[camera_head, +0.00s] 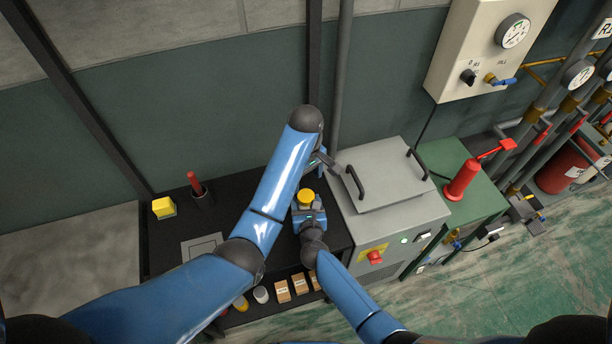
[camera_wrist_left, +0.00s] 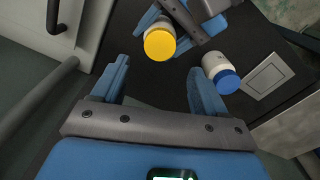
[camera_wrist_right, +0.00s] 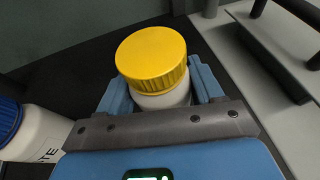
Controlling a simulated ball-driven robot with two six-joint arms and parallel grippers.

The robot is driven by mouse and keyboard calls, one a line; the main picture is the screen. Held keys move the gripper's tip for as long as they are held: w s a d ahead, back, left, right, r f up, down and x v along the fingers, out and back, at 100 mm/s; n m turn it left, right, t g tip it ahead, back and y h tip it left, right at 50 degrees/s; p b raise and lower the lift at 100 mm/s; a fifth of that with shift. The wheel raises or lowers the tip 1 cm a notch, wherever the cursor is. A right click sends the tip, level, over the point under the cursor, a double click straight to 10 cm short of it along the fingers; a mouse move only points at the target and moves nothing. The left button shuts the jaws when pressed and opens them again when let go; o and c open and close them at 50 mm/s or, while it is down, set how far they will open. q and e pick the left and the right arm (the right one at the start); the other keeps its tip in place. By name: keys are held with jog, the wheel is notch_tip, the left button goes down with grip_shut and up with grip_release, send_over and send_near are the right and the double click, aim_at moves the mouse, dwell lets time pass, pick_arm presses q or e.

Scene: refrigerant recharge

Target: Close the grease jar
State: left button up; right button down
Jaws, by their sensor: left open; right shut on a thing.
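A white jar with a yellow ribbed lid (camera_wrist_right: 152,58) is held upright between the fingers of my right gripper (camera_head: 308,212). The lid sits on top of the jar, and I cannot tell how tight it is. The lid also shows in the head view (camera_head: 306,197) and in the left wrist view (camera_wrist_left: 160,44). My left gripper (camera_wrist_left: 160,84) is open and empty. Its fingers point toward the yellow-lidded jar, apart from it. In the head view the left gripper (camera_head: 320,160) is above and behind the jar, near the grey machine's handle.
The grey machine (camera_head: 385,190) with two handles stands to the right. A yellow block (camera_head: 163,208) and a red-handled tool (camera_head: 194,182) are on the bench's left. Small boxes (camera_head: 283,291) sit lower down.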

aim_at(306, 196)
pick_arm(q)
jog(key=shift+f, duration=0.1)
dwell(0.4)
jog(key=shift+f, duration=3.95)
